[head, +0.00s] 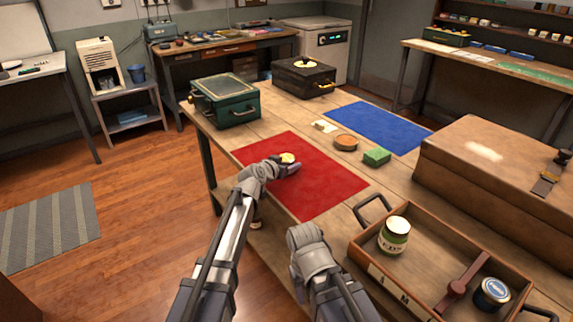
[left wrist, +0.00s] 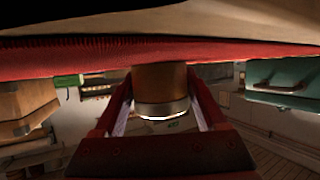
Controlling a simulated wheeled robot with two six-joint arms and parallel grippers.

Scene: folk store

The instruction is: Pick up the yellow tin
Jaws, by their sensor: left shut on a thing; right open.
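The yellow tin (head: 288,157) is at the left part of the red mat (head: 318,185) on the wooden table. My left gripper (head: 280,165) is shut on it and partly hides it. In the left wrist view the tin (left wrist: 160,84) sits between the two fingers, brownish with a bright metal rim; the red mat (left wrist: 60,62) shows across the top. I cannot tell whether the tin rests on the mat or is slightly above it. My right gripper (head: 306,238) is open near the table's front edge, left of the wooden tray (head: 362,265); its fingertips are hard to make out.
The tray holds a jar (head: 394,236), a dark tin with a blue lid (head: 491,293) and a brown strap-like thing (head: 462,285). A green block (head: 377,157) and round brown dish (head: 346,143) stand right of the mat. A green case (head: 226,100) stands behind; a large case (head: 495,170) is at right.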

